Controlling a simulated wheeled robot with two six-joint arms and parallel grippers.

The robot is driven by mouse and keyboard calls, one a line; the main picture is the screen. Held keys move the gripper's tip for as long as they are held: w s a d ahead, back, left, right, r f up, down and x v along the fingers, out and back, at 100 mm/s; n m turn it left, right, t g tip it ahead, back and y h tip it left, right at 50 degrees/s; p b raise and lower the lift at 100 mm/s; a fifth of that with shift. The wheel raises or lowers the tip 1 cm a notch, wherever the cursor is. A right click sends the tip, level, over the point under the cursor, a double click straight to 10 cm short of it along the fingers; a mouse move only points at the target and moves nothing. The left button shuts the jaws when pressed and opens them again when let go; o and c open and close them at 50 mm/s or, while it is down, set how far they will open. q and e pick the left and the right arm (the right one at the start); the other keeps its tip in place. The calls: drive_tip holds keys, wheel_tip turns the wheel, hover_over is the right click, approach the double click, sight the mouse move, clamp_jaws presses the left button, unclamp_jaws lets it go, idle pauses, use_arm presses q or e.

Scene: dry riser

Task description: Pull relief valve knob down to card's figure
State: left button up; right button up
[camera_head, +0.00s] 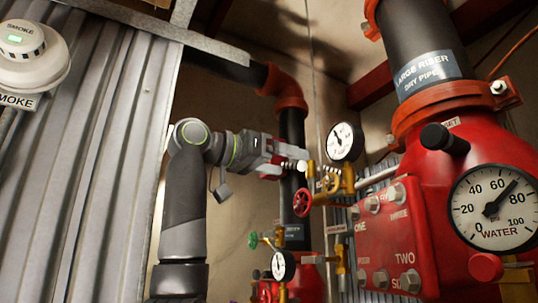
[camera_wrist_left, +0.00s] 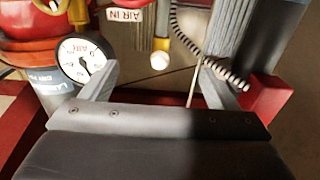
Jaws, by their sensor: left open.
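My left gripper (camera_head: 290,162) is open at the end of my raised left arm, beside the brass fittings. A small white round knob (camera_head: 302,167) sits close to its fingertips. In the left wrist view the white knob (camera_wrist_left: 159,60) hangs under a yellow brass fitting (camera_wrist_left: 162,35). There it appears between the two finger lines, slightly beyond the tips (camera_wrist_left: 157,80), with no contact visible. I cannot be sure that it is the relief valve knob. A black knob (camera_head: 440,138) sticks out of the red valve body at right. No card with a readable figure shows. My right gripper is out of view.
The WATER gauge (camera_head: 495,207) points to about 70. A small gauge (camera_head: 345,141) and a red handwheel (camera_head: 302,202) sit near the gripper. The AIR gauge (camera_wrist_left: 82,59) is beside the left finger. Corrugated metal (camera_head: 75,170) borders my arm.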

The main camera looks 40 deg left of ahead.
sight(300, 165)
use_arm(q)
drive_tip(key=p+x, duration=0.1)
drive_tip(key=x, duration=0.2)
drive_tip(key=shift+w, duration=0.35)
drive_tip(key=shift+w+d+r, duration=0.1)
drive_tip(key=shift+d, duration=0.2)
drive_tip(key=shift+w+d+p, duration=0.15)
drive_tip(key=shift+p, duration=0.15)
drive_tip(key=shift+w, duration=0.5)
drive_tip(key=shift+s, duration=0.1)
drive_tip(key=shift+c, duration=1.7)
drive_tip(key=c, duration=0.7)
clamp_jaws()
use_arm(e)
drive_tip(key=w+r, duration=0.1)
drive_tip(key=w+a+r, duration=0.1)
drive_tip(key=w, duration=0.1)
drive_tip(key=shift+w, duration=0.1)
